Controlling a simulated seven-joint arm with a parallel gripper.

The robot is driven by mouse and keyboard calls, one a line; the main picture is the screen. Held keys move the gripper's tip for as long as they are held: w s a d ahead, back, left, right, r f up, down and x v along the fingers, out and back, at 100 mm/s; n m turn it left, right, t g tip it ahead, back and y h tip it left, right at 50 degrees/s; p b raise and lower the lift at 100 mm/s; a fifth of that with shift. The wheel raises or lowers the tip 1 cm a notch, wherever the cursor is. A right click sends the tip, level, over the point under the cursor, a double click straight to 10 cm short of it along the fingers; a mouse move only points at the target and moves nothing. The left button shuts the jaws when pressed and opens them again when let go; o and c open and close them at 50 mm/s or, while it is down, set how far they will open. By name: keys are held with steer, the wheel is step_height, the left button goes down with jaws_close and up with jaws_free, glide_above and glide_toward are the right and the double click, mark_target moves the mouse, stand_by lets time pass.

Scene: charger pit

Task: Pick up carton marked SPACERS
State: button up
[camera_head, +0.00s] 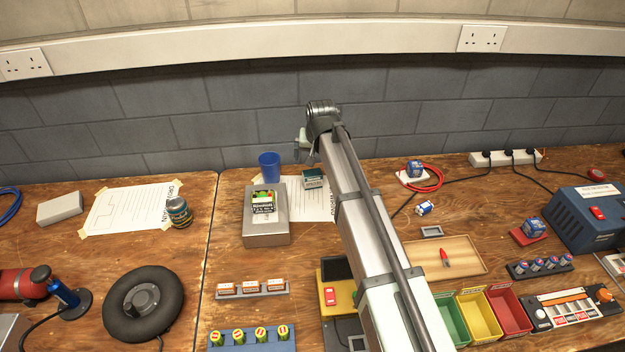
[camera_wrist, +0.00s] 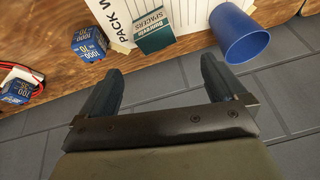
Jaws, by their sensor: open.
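The carton marked SPACERS (camera_wrist: 155,30) is a small dark teal and white box. It lies on a printed paper sheet (camera_wrist: 128,8) at the back edge of the bench. In the head view a small teal and white carton (camera_head: 313,181) sits on the paper beside a grey metal box. My gripper (camera_wrist: 160,66) is open and empty in the wrist view. Its two fingers are spread on either side below the carton in the picture, apart from it. In the head view the fingertips are largely hidden behind my arm.
A blue cup (camera_head: 269,166) stands close left of the carton. The grey metal box (camera_head: 266,237) carries another carton (camera_head: 264,204). In the wrist view a blue box (camera_wrist: 88,44) lies left of the carton. A block wall (camera_head: 230,125) rises behind the bench.

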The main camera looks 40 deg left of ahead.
mark_target(313, 173)
steer(key=f+n, duration=0.1)
steer(key=f, duration=0.1)
steer(key=w+a+f+n, duration=0.1)
steer(key=f, duration=0.1)
steer(key=w+a+f+n, duration=0.1)
steer(key=f, duration=0.2)
steer(key=shift+a, duration=0.2)
steer(key=shift+d+x, duration=0.2)
steer(key=shift+x, duration=1.35)
steer(key=shift+d+x, duration=0.25)
steer(key=shift+x, duration=1.3)
steer(key=shift+s+f, duration=0.2)
steer(key=c, duration=1.1)
